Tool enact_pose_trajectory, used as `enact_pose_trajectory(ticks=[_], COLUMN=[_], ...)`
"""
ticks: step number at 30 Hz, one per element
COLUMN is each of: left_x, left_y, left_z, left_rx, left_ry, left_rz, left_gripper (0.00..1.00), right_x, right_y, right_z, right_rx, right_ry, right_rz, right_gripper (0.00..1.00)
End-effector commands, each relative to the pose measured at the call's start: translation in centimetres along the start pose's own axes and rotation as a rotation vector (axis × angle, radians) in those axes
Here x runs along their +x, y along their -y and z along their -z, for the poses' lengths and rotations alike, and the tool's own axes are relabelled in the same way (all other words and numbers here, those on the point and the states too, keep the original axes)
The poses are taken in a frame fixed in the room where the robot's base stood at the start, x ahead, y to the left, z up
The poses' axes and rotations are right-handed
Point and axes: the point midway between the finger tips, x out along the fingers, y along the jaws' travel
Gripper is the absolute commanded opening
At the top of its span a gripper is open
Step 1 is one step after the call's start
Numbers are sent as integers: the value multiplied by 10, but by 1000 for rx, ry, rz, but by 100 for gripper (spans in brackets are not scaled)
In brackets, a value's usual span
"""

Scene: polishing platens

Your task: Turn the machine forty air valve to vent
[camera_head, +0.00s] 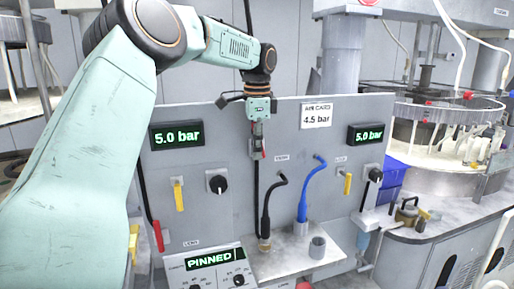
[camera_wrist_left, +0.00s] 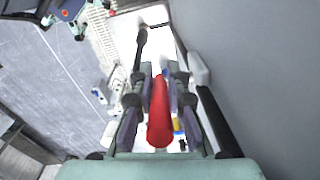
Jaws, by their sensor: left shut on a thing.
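My left gripper (camera_head: 260,150) is in front of the upper middle of the grey panel (camera_head: 225,150), pointing down. It is shut on a red handle, of which a small part (camera_head: 263,152) shows between the fingers. In the left wrist view the red handle (camera_wrist_left: 159,112) lies lengthwise between the two dark fingers (camera_wrist_left: 160,85). I cannot read a machine number on it. Another red handle (camera_head: 157,236) hangs at the panel's lower left. Yellow handles (camera_head: 179,196) (camera_head: 347,184) point down on the panel. My right gripper is not in view.
Two displays read 5.0 bar (camera_head: 177,134) (camera_head: 366,134); a card (camera_head: 316,114) reads 4.5 bar. A lower display (camera_head: 208,260) reads PINNED. Black (camera_head: 267,208) and blue (camera_head: 306,195) hoses stand below my gripper. Black knobs (camera_head: 218,184) sit on the panel. A round platen machine (camera_head: 445,115) is at right.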

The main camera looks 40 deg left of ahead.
Motion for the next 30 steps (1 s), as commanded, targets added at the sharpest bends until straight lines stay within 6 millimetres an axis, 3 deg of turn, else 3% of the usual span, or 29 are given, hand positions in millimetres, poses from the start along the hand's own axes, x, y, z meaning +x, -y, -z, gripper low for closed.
enact_pose_trajectory(ticks=[17, 30], left_x=[0, 6], left_y=[0, -1], left_z=[0, -4], left_rx=[-1, -11], left_ry=[-10, -232], left_rz=[2, 46], left_gripper=[0, 0], right_x=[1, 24], right_y=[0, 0], right_z=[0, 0], right_rx=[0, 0], right_ry=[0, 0], right_rz=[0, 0], right_gripper=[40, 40])
